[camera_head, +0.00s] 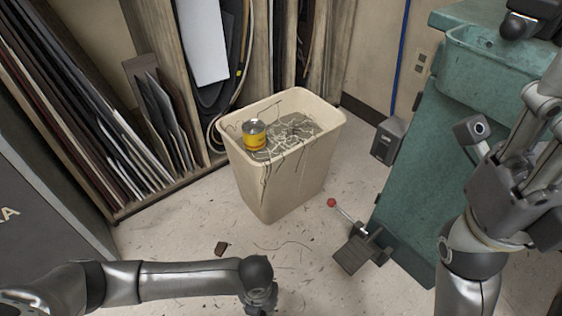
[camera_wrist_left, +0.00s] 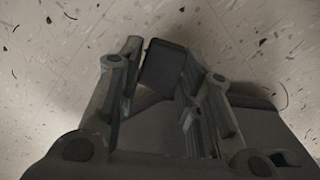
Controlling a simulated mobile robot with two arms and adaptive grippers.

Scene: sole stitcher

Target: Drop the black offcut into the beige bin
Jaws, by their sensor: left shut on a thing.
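The black offcut (camera_wrist_left: 163,65), a flat dark piece, is between the fingertips of my left gripper (camera_wrist_left: 160,75), which is shut on it. Speckled floor lies behind it in the left wrist view. In the head view my left forearm comes in low from the left, and the fingers and the held offcut are not seen there. The beige bin (camera_head: 293,178) stands upright on the floor, above and beyond my left arm in the picture. My right gripper (camera_head: 545,110) is at the right edge, partly cut off; its jaw opening is unclear.
A yellow can (camera_head: 254,136) sits among thread scraps inside the bin. Racks of upright sheets (camera_head: 95,120) stand behind and left. A teal machine (camera_head: 430,170) with a red-knobbed lever and pedal (camera_head: 357,254) is at right.

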